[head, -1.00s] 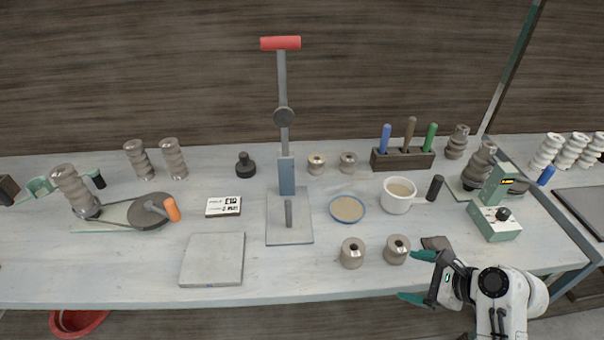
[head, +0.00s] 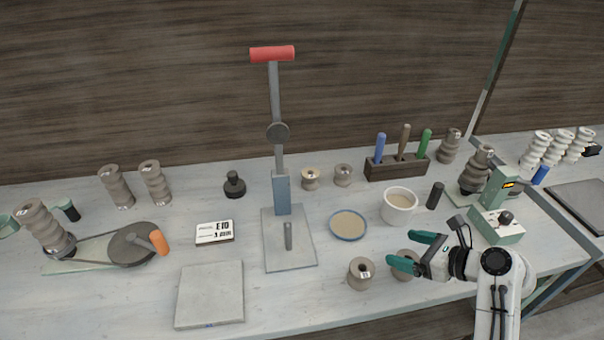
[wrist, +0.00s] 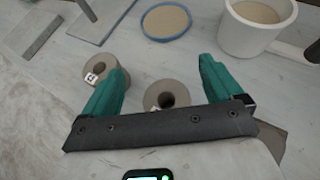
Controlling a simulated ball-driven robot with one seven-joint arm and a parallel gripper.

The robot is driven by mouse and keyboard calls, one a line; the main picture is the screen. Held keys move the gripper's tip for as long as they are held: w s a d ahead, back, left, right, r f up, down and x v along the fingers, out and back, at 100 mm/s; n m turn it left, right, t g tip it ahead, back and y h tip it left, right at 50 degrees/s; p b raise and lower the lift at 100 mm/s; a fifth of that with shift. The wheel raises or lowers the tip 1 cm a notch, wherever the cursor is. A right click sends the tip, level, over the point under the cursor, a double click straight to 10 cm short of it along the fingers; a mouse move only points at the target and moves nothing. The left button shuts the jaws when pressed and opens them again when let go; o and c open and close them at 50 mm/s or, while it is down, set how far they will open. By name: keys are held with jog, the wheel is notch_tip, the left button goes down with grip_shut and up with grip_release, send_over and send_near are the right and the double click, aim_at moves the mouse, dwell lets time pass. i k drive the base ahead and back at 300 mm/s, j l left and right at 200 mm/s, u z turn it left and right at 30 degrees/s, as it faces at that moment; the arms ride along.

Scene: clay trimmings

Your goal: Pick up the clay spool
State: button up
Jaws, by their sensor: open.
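Two squat grey-brown clay spools with small white labels are at the front of the bench: the left one (head: 361,274) stands clear in the head view, the right one (head: 402,272) is partly hidden by my gripper (head: 412,250). My gripper is open and empty, with teal fingers. In the wrist view, the right spool (wrist: 168,92) appears between the fingers, its lower part hidden by the gripper's dark bar. The left spool (wrist: 104,67) shows beyond the left finger, which partly covers it. Two similar spools (head: 311,179) (head: 343,175) stand farther back.
A white mug (head: 398,207) and a blue-rimmed dish (head: 348,225) stand behind the front spools. A lever press (head: 281,195) rises left of them. A green device (head: 496,225) is right of my gripper.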

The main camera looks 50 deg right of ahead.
aim_at(311, 176)
jog(key=i+l, duration=0.2)
jog(key=i, duration=0.3)
jog(key=i+l, duration=0.15)
jog(key=i, duration=0.35)
